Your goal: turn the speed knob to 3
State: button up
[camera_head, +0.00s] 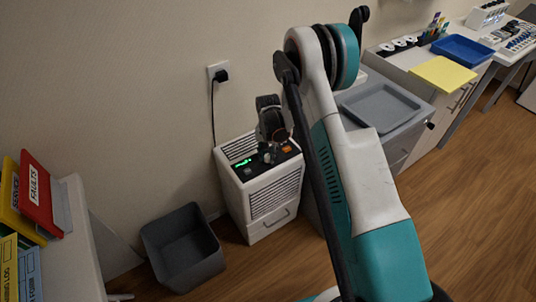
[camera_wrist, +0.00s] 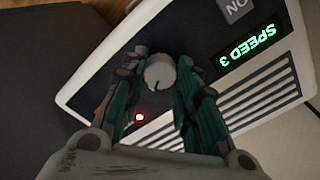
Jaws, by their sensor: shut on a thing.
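The speed knob (camera_wrist: 161,72) is a round pale knob with a dark notch on its edge, on the dark top panel of a white appliance (camera_head: 272,199). My gripper (camera_wrist: 158,78) is over the panel with its two teal-lined fingers on either side of the knob, shut on it. The green display (camera_wrist: 248,48) reads "SPEED 3" in the wrist view. An "ON" button (camera_wrist: 236,8) is beside it. A red light (camera_wrist: 139,117) glows near the fingers.
A grey bin (camera_head: 182,247) stands on the floor left of the appliance. A plugged-in wall socket (camera_head: 219,73) is above it. A grey tray (camera_head: 380,106) lies on a cabinet to the right. Open wooden floor is at the lower right.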

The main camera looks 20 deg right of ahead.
aim_at(268, 156)
jog(key=o, duration=1.1)
jog(key=shift+r, duration=0.1)
notch_tip(268, 156, up, 12)
jog(key=shift+f, duration=0.15)
